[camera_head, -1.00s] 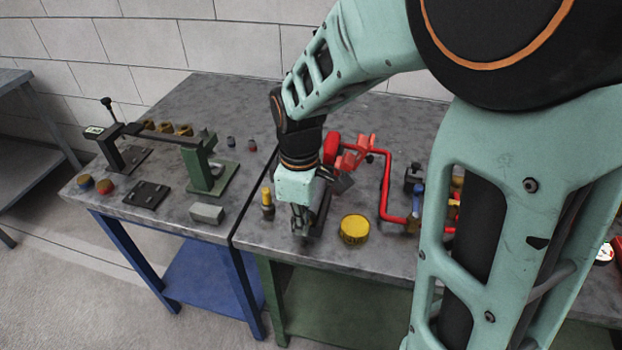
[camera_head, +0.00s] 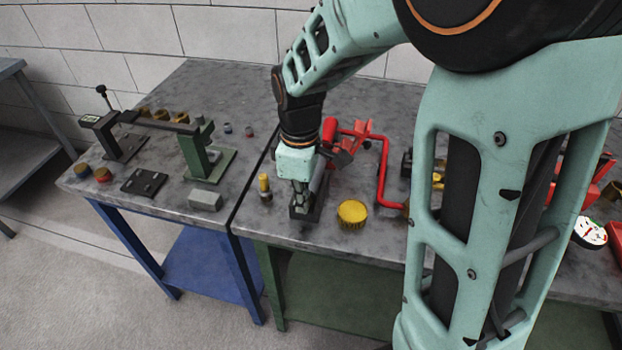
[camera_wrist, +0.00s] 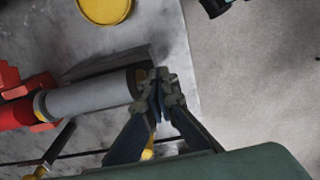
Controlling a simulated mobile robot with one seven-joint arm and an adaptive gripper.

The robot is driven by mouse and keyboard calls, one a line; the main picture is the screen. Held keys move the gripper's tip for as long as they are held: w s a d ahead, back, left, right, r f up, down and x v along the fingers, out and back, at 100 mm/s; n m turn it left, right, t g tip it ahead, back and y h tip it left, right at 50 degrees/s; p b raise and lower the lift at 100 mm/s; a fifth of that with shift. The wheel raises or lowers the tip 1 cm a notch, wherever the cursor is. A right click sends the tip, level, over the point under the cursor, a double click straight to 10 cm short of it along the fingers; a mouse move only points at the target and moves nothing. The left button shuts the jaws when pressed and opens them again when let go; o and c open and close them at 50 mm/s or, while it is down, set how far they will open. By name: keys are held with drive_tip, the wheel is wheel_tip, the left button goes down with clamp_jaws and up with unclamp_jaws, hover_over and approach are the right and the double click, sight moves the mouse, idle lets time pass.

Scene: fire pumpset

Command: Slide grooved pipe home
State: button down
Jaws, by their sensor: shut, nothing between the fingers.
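The grey grooved pipe (camera_wrist: 88,97) lies across the left half of the wrist view. Its far end meets a red fitting (camera_wrist: 22,106), with a dark and yellowish band at the joint; I cannot tell whether a gap is left there. My gripper (camera_wrist: 160,84) is shut and empty, with its fingertips at the pipe's free end; touching or just apart, I cannot tell. In the head view my gripper (camera_head: 302,203) points down over a dark cradle (camera_head: 306,212) near the bench's front edge. The pipe (camera_head: 321,175) is partly hidden behind it, and the red fitting (camera_head: 330,132) shows beyond.
A yellow cap (camera_head: 352,213) stands right of my gripper, and a small yellow-topped item (camera_head: 265,188) stands left. A red bent pipe (camera_head: 384,170) runs behind the cap. The left bench holds a green stand (camera_head: 197,155) and a grey block (camera_head: 205,201).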

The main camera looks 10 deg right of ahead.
drive_tip(key=shift+w+d, duration=0.2)
drive_tip(key=shift+w, duration=0.35)
drive_tip(key=shift+w+d, duration=0.2)
drive_tip(key=shift+w, duration=0.3)
idle(1.1)
drive_tip(key=shift+w+d+p, duration=0.1)
drive_tip(key=shift+w+p, duration=0.2)
drive_tip(key=shift+w+d, duration=0.2)
drive_tip(key=shift+w, duration=0.25)
idle(0.6)
drive_tip(key=shift+s+a, duration=0.1)
drive_tip(key=shift+s, duration=0.1)
drive_tip(key=shift+s+a+r, duration=0.1)
drive_tip(key=shift+s+a, duration=0.05)
drive_tip(key=shift+s, duration=0.25)
drive_tip(key=shift+r+p, duration=2.95)
drive_tip(key=shift+r, duration=0.5)
drive_tip(key=shift+w, duration=0.1)
